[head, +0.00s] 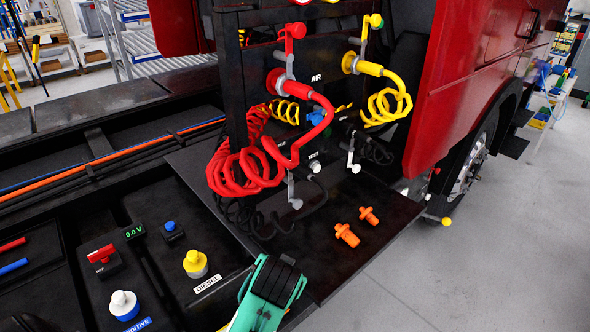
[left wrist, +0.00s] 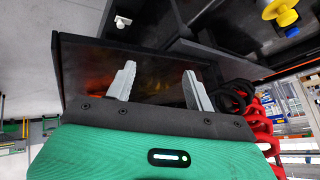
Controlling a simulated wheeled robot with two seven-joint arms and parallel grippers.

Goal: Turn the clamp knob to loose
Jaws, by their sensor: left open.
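No knob here carries a readable clamp label, so I cannot tell which one is the clamp knob. A white knob (head: 315,167) sits beside the TEST label on the dark upright panel. A yellow knob (head: 195,264) and a white-and-blue knob (head: 124,305) stand on the black deck at lower left. A green gripper, apparently my left (head: 274,292), shows at the bottom centre of the head view, near the dark plate's front edge; its fingers are not clear there. In the left wrist view my left gripper (left wrist: 160,84) has two grey fingers wide apart, with nothing between them.
Red coiled hose (head: 245,170) and yellow coiled hose (head: 388,105) hang from the panel. Two orange pieces (head: 346,235) (head: 368,215) lie on the dark plate (head: 330,265). A yellow ball-ended lever (head: 446,221) sticks out at right. The grey floor (head: 500,270) is clear.

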